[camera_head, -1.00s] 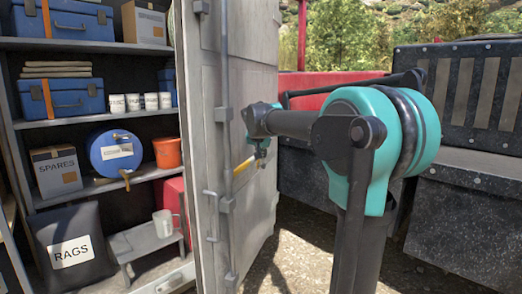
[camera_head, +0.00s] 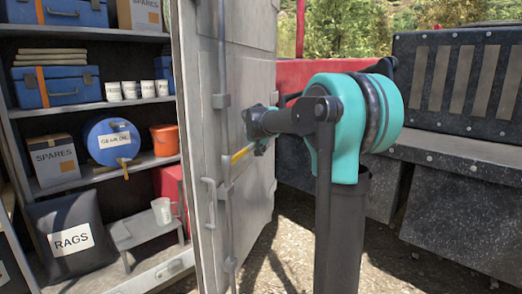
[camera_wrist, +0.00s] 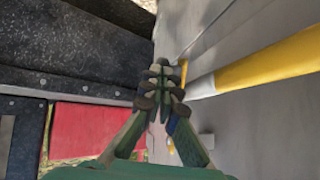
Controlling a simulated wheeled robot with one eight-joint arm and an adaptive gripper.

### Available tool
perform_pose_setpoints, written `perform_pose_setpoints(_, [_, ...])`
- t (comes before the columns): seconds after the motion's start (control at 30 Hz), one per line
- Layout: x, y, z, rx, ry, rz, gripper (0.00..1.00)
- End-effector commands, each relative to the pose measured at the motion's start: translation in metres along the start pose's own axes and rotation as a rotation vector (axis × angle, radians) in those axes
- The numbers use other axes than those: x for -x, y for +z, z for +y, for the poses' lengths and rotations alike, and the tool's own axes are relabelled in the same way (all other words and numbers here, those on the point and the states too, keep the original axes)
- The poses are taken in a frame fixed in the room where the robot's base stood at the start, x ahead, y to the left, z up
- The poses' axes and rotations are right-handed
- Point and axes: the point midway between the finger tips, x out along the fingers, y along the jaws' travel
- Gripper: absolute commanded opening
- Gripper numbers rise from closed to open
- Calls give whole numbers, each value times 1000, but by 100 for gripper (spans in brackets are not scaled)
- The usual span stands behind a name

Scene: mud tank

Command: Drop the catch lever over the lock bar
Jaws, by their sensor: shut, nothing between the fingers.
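The catch lever (camera_head: 241,154) is a short bar with a yellow grip on the open grey door, slanting up to the right. It shows large at the right of the wrist view (camera_wrist: 270,62), with a pale grey end. The lock bar (camera_head: 223,75) looks to be the long grey vertical rod along the door; whether the lever touches it I cannot tell. My gripper (camera_wrist: 161,85) is shut and empty, with its fingertips close to the door, left of the lever in the wrist view. In the head view my wrist partly hides the gripper and the lever's outer end.
The door (camera_head: 247,60) stands open beside a shelf cabinet with blue boxes, an orange bucket (camera_head: 165,140), a blue drum (camera_head: 113,140) and a rags bag (camera_head: 64,237). Dark metal boxes (camera_head: 455,200) and a red panel (camera_wrist: 98,132) lie beyond the door. Gravel shows between.

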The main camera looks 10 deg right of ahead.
Motion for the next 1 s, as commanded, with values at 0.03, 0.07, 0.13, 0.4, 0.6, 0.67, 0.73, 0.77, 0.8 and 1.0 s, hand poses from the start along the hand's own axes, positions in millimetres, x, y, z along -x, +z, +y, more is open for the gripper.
perform_pose_setpoints(0.03, [-2, 1, 0, 6, 1, 22, 0])
perform_pose_setpoints(0.07, [-4, 1, 0, 7, -1, 40, 0])
perform_pose_setpoints(0.13, [-10, 1, 2, 15, -1, 81, 0])
perform_pose_setpoints(0.4, [-28, -5, 4, 14, -1, 85, 0])
perform_pose_setpoints(0.6, [-28, -5, 4, 14, -1, 84, 0])
perform_pose_setpoints(0.67, [-28, -5, 4, 14, -1, 84, 0])
perform_pose_setpoints(0.73, [-27, -6, 4, 14, -1, 84, 0])
perform_pose_setpoints(0.77, [-26, -7, 4, 14, -1, 84, 0])
perform_pose_setpoints(0.8, [-25, -8, 4, 15, -1, 84, 0])
perform_pose_setpoints(1.0, [-19, -14, 3, 15, -1, 84, 0])
